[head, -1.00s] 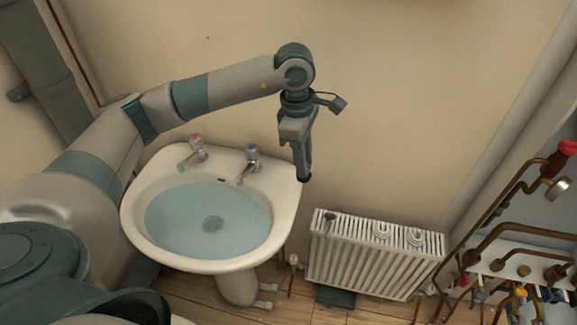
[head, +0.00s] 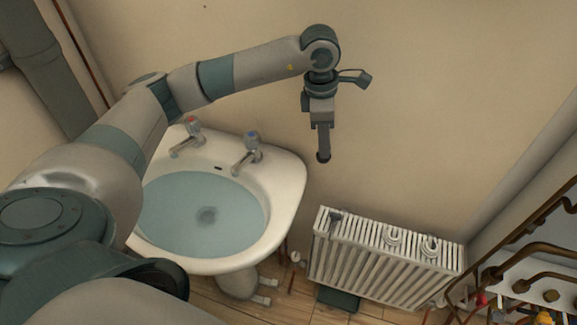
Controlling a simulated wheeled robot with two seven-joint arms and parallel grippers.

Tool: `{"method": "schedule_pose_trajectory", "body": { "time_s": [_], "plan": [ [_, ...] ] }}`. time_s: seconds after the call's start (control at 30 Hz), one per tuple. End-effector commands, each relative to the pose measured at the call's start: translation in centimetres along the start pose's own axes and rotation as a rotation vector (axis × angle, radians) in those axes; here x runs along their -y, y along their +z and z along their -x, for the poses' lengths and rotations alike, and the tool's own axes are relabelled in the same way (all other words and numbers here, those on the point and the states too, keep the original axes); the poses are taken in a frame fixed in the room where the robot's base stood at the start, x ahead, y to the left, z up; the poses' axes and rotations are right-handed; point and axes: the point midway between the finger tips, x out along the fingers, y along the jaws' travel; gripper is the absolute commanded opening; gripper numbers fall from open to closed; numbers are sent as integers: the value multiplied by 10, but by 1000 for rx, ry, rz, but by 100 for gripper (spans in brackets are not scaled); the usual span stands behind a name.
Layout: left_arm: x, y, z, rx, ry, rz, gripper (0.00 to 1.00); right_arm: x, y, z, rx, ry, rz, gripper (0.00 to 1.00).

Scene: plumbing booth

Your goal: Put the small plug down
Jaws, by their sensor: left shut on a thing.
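My left gripper (head: 323,153) hangs straight down in front of the wall, above and behind the radiator's left end in the picture. It is shut on a small dark thing at its fingertips, which I take to be the small plug (head: 323,158). The plug is small and dark, and the fingers hide most of it. It is held in the air, apart from the basin and the radiator. My right gripper is out of view.
The white washbasin (head: 288,190) with two taps holds water. A white radiator (head: 380,270) stands right of it, with a small dark item (head: 336,215) and two white ring-like items (head: 394,236) on top. Copper pipes (head: 530,240) crowd the right edge.

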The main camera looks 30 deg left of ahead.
Motion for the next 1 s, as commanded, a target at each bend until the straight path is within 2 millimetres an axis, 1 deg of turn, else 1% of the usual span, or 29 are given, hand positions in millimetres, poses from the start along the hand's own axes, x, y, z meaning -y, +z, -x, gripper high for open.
{"method": "schedule_pose_trajectory", "body": {
  "time_s": [0.23, 0.37, 0.53, 0.8, 0.9, 1.0],
  "plan": [
    [0, -1, 0, 0, 0, 0, 0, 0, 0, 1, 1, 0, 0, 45],
    [-4, -7, -2, -1, -1, 2, 0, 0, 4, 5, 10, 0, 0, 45],
    [-16, -28, -11, -2, -2, 4, 0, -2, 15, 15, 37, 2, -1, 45],
    [-43, -75, -36, -3, -3, 5, 0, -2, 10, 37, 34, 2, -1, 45],
    [-52, -90, -44, -3, -1, 3, 0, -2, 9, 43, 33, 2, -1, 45],
    [-58, -100, -51, -1, -1, 2, 0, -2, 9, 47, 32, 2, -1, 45]
  ]
}}
